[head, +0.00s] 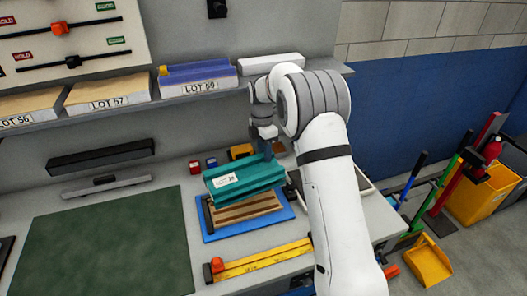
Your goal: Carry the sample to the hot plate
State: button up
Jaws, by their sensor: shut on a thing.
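A teal ridged block with a white label (243,181), which looks like the sample, is held up at the bench's middle. My gripper (266,146) is shut on its far right end. My fingers are small here and partly hidden by my own wrist. The block is slightly tilted and hangs over a blue board (215,235) bearing a brown striped slab (250,208). The block covers part of both. I cannot tell which thing is the hot plate. A pale-rimmed flat thing (372,189) lies at the bench's right, mostly hidden behind my arm.
A dark green mat (105,245) lies clear at the left. A yellow rule (265,260) with a red slider lies in front. A shelf (150,105) with labelled lots overhangs the back. Brooms and a yellow bin (478,195) stand right.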

jog(key=shift+d, duration=0.1)
jog(key=w+d+p, duration=0.1)
jog(key=w+d, duration=0.1)
jog(key=d, duration=0.8)
jog(key=shift+w+d, duration=0.15)
dwell(0.8)
jog(key=w+d+p, duration=0.2)
jog(key=d, duration=0.8)
jog(key=shift+w+d+r, duration=0.15)
jog(key=shift+d, duration=0.1)
dwell(0.6)
jog(key=shift+d, duration=0.1)
jog(key=w+d+p, duration=0.2)
jog(key=d+p, duration=0.1)
jog(key=d, duration=0.7)
jog(key=shift+w+d, duration=0.15)
dwell(0.7)
jog(key=shift+r, duration=0.1)
